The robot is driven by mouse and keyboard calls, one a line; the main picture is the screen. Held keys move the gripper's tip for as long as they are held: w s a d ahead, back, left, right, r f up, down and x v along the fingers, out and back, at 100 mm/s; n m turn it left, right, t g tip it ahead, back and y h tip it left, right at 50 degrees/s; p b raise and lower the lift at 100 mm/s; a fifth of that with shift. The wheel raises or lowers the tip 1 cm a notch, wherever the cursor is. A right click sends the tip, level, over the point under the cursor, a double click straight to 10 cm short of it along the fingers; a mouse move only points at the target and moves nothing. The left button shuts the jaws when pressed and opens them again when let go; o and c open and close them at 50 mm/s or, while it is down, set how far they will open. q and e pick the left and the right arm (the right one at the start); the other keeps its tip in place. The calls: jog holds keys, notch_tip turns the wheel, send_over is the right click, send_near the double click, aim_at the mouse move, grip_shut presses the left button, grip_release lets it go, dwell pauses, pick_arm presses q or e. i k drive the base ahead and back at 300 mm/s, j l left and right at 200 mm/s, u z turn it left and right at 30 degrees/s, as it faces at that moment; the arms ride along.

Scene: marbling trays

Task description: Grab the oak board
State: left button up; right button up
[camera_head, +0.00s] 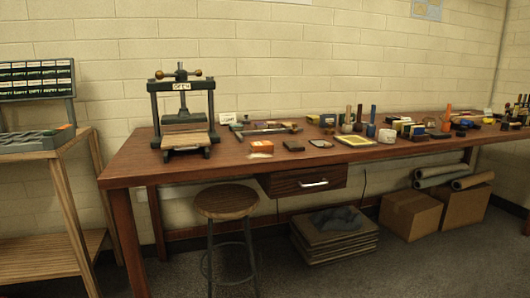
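A light-brown wooden board (185,140) lies flat at the foot of a dark press (183,112) on the left end of the long table; its wood looks like oak, though I cannot tell for sure. The press has a dark plate hanging above the board and a small sign on its top bar that seems to read "OPEN". Neither of my grippers is in view.
The long reddish-brown table (240,168) carries an orange box (261,147) and many small items towards the right. A round stool (227,201) stands before its left part. A wooden shelf stand (50,155) is at the left. Boxes (411,214) sit underneath.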

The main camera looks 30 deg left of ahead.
aim_at(296, 146)
jog(key=i+l+u, duration=0.1)
jog(key=l+u, duration=0.2)
jog(key=i+l+u, duration=0.1)
jog(key=l+u, duration=0.15)
jog(key=i+l+u, duration=0.1)
jog(key=l+u, duration=0.2)
